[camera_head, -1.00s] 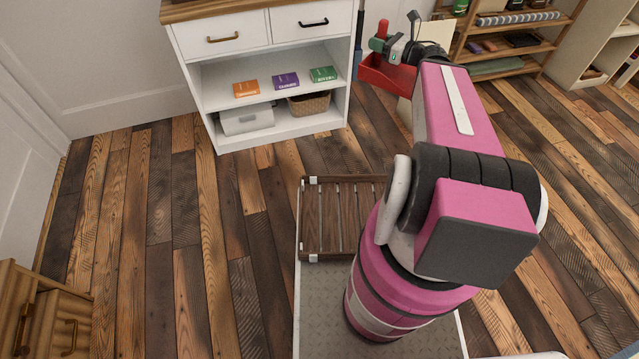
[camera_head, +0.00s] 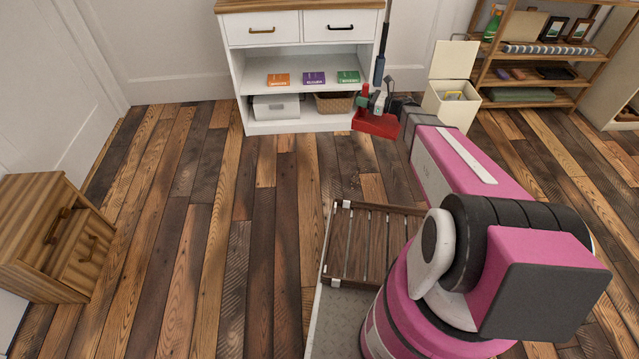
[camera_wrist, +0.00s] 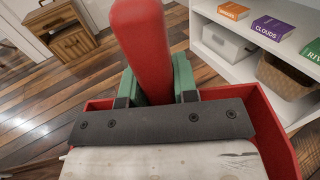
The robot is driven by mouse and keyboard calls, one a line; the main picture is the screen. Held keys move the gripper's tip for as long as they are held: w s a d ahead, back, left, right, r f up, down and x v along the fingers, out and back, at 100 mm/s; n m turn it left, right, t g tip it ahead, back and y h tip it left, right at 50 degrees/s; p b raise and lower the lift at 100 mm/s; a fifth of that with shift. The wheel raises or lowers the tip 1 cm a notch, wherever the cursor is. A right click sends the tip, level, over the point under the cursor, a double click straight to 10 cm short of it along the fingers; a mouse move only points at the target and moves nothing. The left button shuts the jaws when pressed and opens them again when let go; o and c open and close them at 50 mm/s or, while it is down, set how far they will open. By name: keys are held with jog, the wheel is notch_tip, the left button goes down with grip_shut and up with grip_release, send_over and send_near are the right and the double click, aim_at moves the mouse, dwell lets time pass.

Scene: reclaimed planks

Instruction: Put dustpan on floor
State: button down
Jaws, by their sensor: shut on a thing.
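The red dustpan (camera_head: 377,124) is held in front of the white cabinet's right side, with its pan facing down toward the floor (camera_head: 270,190). Its red handle (camera_wrist: 140,40) stands up between the green finger pads in the wrist view, and its red tray wall (camera_wrist: 276,130) shows beside and below my gripper. My gripper (camera_wrist: 157,85) is shut on the handle; it also shows in the head view (camera_head: 372,100). Whether the pan touches the floor cannot be told; it appears above it.
The white cabinet (camera_head: 300,128) holds books, a grey box (camera_head: 276,107) and a basket (camera_head: 333,102). An open cream bin (camera_head: 452,100) and a wooden shelf (camera_head: 525,98) stand to the right. A wooden drawer unit (camera_head: 40,240) is at left. The middle floor is clear.

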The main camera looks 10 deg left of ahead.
jog(key=a+f+n+g, duration=0.3)
jog(key=a+f+g, duration=0.1)
jog(key=a+f, duration=1.35)
jog(key=a+f+n+g, duration=0.2)
jog(key=a+f+g, duration=0.2)
jog(key=a+f, duration=1.35)
jog(key=shift+w+d+f, duration=1.05)
jog(key=shift+d+f, duration=0.8)
jog(key=shift+f, duration=0.4)
jog(key=shift+w+d+f, duration=1.05)
jog(key=shift+d+f, duration=0.8)
jog(key=shift+f, duration=0.45)
jog(key=shift+w+d+f, duration=1.05)
jog(key=shift+d+f, duration=0.8)
jog(key=shift+f, duration=0.4)
jog(key=c, duration=0.9)
grip_release()
jog(key=shift+f, duration=0.1)
